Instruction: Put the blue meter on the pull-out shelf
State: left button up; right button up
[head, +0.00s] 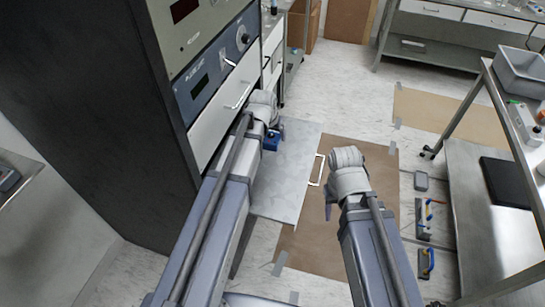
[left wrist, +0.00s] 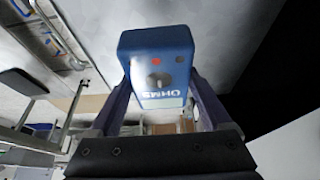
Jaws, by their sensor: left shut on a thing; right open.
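The blue meter (head: 271,142) is in my left gripper (head: 270,130), which is shut on it. In the left wrist view the meter (left wrist: 157,62) sits between both fingers, showing a dark knob, a red dot and the letters OHMS. The grey pull-out shelf (head: 283,185) extends from the rack, with a white handle (head: 317,170) at its outer edge. The meter is over the shelf's far part; whether it touches the surface cannot be told. My right gripper (head: 330,204) is open and empty, beyond the shelf's outer edge, near the handle.
A dark rack (head: 120,110) with instrument panels and a white drawer (head: 226,108) stands left of the shelf. A steel cart (head: 490,205) with a black case stands at the right. Small tools lie on the floor beside a brown mat (head: 330,240). The shelf's near part looks bare.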

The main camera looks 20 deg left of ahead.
aim_at(269, 141)
pick_arm(q)
jog(key=shift+f+b, duration=4.3)
jog(key=shift+f, duration=0.4)
jog(key=shift+f, duration=0.15)
jog(key=o, duration=1.4)
jog(key=shift+o, duration=0.2)
jog(key=shift+r, duration=0.3)
jog(key=p+v, duration=1.1)
jog(key=v, duration=0.1)
jog(key=s+d+f+m+g, duration=0.1)
jog(key=s+d+g, duration=0.1)
jog(key=s+d, duration=0.4)
jog(key=s+d+m+g+y, duration=0.1)
jog(key=s+d+m+g, duration=0.1)
jog(key=s+d, duration=0.5)
jog(key=s+g, duration=0.1)
jog(key=s, duration=0.5)
jog(key=shift+s+d+f+y, duration=0.15)
jog(key=shift+d+f+y, duration=0.1)
jog(key=shift+f+y, duration=0.1)
